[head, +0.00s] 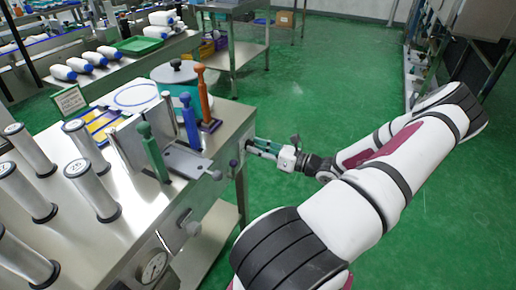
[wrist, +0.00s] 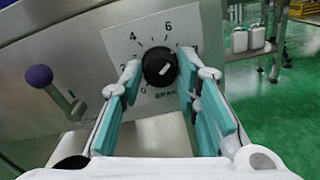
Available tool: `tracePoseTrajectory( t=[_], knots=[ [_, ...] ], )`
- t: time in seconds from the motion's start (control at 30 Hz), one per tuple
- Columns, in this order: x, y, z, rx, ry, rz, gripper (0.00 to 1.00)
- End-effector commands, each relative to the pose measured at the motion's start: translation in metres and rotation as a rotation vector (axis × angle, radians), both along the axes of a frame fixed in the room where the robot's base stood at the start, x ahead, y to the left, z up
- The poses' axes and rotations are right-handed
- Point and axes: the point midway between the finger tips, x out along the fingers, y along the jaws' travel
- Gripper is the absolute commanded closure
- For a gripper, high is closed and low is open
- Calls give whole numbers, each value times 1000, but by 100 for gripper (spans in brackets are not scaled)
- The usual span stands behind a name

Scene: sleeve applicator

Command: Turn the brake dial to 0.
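The brake dial (wrist: 159,67) is a black round knob on a white scale plate in the wrist view. Its white mark slants toward the upper right. The numbers 4 and 6 show above it and the word BRAKE below; other numbers are partly hidden by my fingers. My gripper (wrist: 159,78) is open, its teal-padded fingers on either side of the knob, with a narrow gap on the left and less on the right.
A purple-ball lever (wrist: 39,76) sticks out left of the dial. On the steel bench (head: 118,205) stand several metal cylinders (head: 92,190), green, blue and orange handles (head: 190,122), and a gauge (head: 153,267) on its front.

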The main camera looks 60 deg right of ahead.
Motion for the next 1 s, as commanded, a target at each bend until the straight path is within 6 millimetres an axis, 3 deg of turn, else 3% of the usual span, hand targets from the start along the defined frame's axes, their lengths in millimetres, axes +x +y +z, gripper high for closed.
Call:
tracePoseTrajectory(
  t=[0.03, 0.1, 0.57, 1.0],
  knots=[
    [0, 0, 0, 0, 0, 0, 89],
    [0, 0, 0, 0, 0, 0, 100],
    [0, 0, 1, -88, -7, 0, 100],
    [0, 0, 0, -459, -35, 1, 100]
  ],
)
